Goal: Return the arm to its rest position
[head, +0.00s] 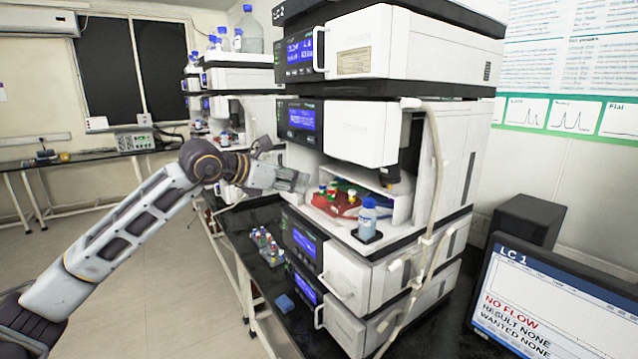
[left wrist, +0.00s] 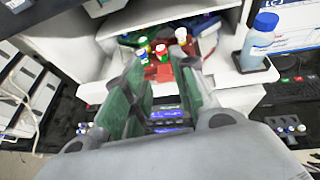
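My left arm reaches in from the left in the head view. My left gripper (head: 298,180) is level with the open bay of the LC 2 column stack (head: 375,48), just in front of and left of the vials. In the left wrist view my left gripper (left wrist: 160,90) has its two green-padded fingers apart. Nothing is held between them. My right gripper is in neither view.
A blue-capped bottle (head: 367,219) stands at the bay's right front. A monitor (head: 550,305) reads LC 1, NO FLOW. Open floor (head: 140,260) lies left of the bench.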

